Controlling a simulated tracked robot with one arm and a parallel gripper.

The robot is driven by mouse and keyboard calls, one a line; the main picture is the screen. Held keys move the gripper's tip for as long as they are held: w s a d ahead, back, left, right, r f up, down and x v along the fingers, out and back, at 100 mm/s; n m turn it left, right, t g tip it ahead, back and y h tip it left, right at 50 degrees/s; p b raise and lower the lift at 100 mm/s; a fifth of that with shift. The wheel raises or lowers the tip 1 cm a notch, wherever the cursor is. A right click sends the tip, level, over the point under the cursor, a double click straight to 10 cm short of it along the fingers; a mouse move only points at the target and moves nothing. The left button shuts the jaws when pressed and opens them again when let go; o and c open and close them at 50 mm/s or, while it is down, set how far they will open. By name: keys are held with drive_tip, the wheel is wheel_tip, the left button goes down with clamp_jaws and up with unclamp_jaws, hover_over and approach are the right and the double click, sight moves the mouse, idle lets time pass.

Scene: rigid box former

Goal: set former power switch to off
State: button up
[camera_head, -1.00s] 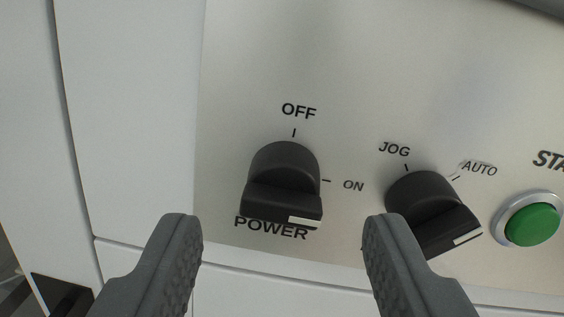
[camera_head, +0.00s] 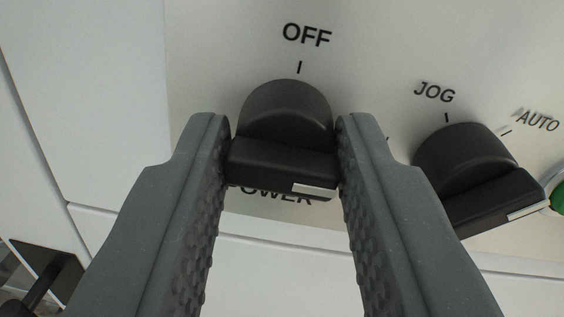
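The black POWER knob (camera_head: 285,125) sits on the pale panel in the middle of the view. Its grip bar lies roughly crosswise, with the white index mark (camera_head: 314,189) at its right end, on the ON side. The OFF label (camera_head: 306,35) and its tick are above the knob. The ON label is hidden behind the right finger. My gripper (camera_head: 284,135) has one finger at each end of the knob's bar, the fingertips very close to it. Whether they touch it I cannot tell.
A green button (camera_head: 558,197) shows at the right edge. A dark recess (camera_head: 45,268) is at lower left.

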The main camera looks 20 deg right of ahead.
drive_tip(key=shift+n+b, duration=0.3)
drive_tip(key=shift+b, duration=0.05)
drive_tip(key=shift+f+n+b, duration=0.15)
drive_tip(key=shift+n+b, duration=0.75)
drive_tip(key=shift+b, duration=0.1)
drive_tip(key=n+b, duration=0.2)
drive_tip(key=shift+n, duration=0.3)
drive_tip(key=n+b, duration=0.2)
drive_tip(key=n, duration=0.1)
drive_tip(key=n+b, duration=0.1)
drive_tip(key=n, duration=0.3)
drive_tip(key=shift+n+g+h, duration=0.3)
drive_tip(key=shift+n+g, duration=0.1)
drive_tip(key=shift+a+n+b, duration=0.15)
drive_tip(key=shift+n+b, duration=0.6)
drive_tip(key=shift+n, duration=1.45)
